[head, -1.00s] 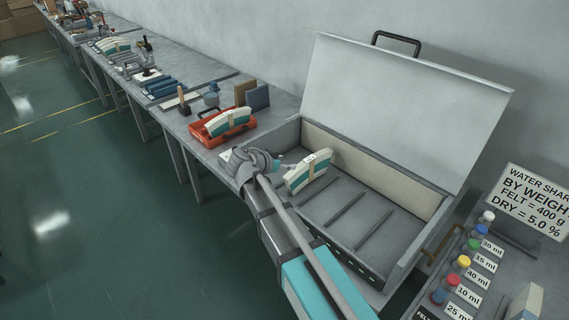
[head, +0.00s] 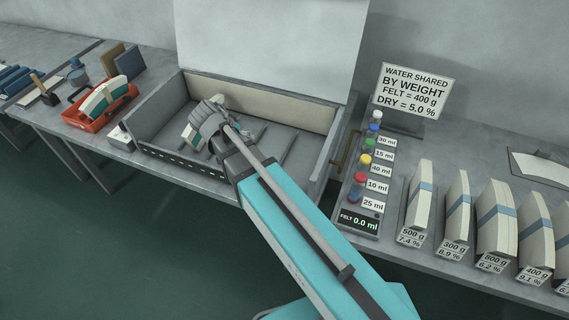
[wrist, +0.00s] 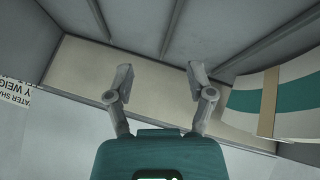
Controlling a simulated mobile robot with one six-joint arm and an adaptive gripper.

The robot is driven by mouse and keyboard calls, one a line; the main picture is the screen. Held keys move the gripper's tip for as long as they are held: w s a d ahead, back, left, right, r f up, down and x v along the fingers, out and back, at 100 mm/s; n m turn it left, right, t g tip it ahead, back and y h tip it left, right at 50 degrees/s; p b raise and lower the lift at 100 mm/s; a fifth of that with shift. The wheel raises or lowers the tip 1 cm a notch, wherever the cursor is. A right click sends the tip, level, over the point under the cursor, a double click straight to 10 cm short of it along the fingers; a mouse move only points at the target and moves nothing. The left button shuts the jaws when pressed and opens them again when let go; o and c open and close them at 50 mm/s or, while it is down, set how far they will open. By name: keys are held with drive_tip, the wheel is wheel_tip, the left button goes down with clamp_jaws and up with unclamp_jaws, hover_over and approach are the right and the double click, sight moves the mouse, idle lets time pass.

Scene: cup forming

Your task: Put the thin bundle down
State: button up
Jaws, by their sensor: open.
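A bundle of white sheets with a teal stripe (head: 190,134) rests in the left part of the open grey box (head: 160,152), partly hidden behind my gripper in the head view. The wrist view shows this bundle (wrist: 285,86) at the right, with a tan band around it, apart from my fingers. My gripper (wrist: 160,82) is open and empty, over the box's ribbed floor. In the head view my gripper (head: 208,116) is beside the bundle, its fingertips hard to make out.
The box lid (head: 270,45) stands open at the back. An orange tray (head: 97,118) with another teal-striped bundle (head: 104,97) is left of the box. Colour-capped bottles (head: 365,160), a sign (head: 413,90) and several blue-banded bundles (head: 497,218) stand right. The box's right part is free.

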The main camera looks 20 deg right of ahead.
drive_tip(key=s+d, duration=0.1)
drive_tip(key=d, duration=0.1)
drive_tip(key=s+d+f+n+g+y, duration=0.1)
drive_tip(key=s+d, duration=0.1)
drive_tip(key=s+d+f+g+y, duration=0.1)
drive_tip(key=s+d, duration=0.1)
drive_tip(key=shift+s+d+n, duration=0.15)
drive_tip(key=shift+n, duration=0.25)
drive_tip(key=s+d+y, duration=0.1)
drive_tip(key=s+d+n+g+y, duration=0.1)
drive_tip(key=s, duration=0.1)
drive_tip(key=s+d+f+n, duration=0.1)
drive_tip(key=s, duration=0.1)
drive_tip(key=shift+s+d+g+y, duration=0.15)
drive_tip(key=shift+d+g+y, duration=0.15)
drive_tip(key=shift+d+y, duration=0.1)
drive_tip(key=shift+s+d+n+y, duration=0.3)
drive_tip(key=shift+s+n+y, duration=0.1)
drive_tip(key=shift+s, duration=0.2)
